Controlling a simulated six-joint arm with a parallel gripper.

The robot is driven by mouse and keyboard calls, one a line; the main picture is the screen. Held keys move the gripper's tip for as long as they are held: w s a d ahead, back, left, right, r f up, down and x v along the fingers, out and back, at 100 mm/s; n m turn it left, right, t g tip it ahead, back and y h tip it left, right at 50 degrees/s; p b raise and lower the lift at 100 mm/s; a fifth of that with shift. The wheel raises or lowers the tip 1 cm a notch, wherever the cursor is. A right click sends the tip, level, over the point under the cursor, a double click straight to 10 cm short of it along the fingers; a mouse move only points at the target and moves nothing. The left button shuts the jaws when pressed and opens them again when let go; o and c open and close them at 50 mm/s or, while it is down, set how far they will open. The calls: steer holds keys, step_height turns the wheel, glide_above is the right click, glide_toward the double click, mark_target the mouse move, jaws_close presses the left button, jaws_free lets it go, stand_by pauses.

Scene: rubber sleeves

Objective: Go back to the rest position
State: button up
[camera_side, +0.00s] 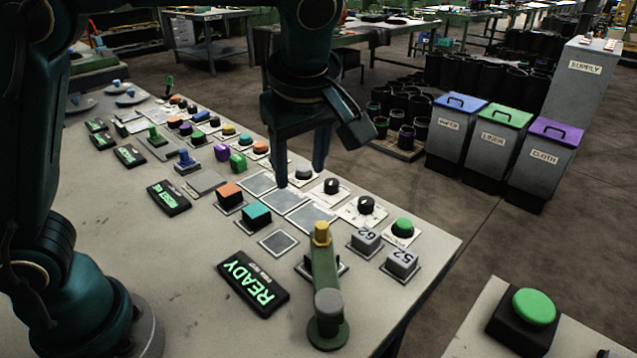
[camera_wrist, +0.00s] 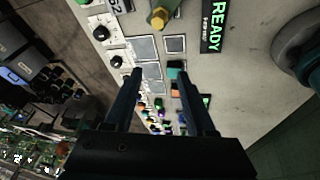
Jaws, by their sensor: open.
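My gripper (camera_side: 301,174) hangs above the far middle of the long grey bench (camera_side: 150,240), fingers pointing down and apart. Nothing shows between its fingers. In the wrist view my gripper (camera_wrist: 159,74) is open over pale square plates (camera_wrist: 143,48). A teal block (camera_side: 257,214) and an orange block (camera_side: 230,195) sit on dark bases to the left of the gripper. A green lever-like fixture with a yellow top (camera_side: 322,234) stands in front of it. Whether the fingertips touch the bench cannot be told.
A READY display (camera_side: 253,283) lies near the front. Grey blocks marked 62 (camera_side: 366,241) and 52 (camera_side: 402,262), black knobs (camera_side: 366,204) and a green button (camera_side: 403,227) are at the right. Another green button (camera_side: 534,306) stands on a separate table. Lidded bins (camera_side: 490,150) stand beyond.

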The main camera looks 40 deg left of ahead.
steer(key=s+a+r+m+t+h, duration=0.1)
steer(key=s+a+m, duration=0.25)
steer(key=s, duration=0.25)
steer(key=s+a+r+m+t+h, duration=0.1)
steer(key=s+a+m+t, duration=0.1)
steer(key=s+m, duration=0.3)
steer(key=s+f+m, duration=0.1)
steer(key=m, duration=0.1)
steer(key=s+d+f+m+h, duration=0.1)
steer(key=m, duration=0.1)
steer(key=f+m, duration=0.2)
steer(key=shift+s+d+f+m, duration=0.1)
steer(key=shift+s+d+m, duration=0.25)
steer(key=shift+s, duration=0.05)
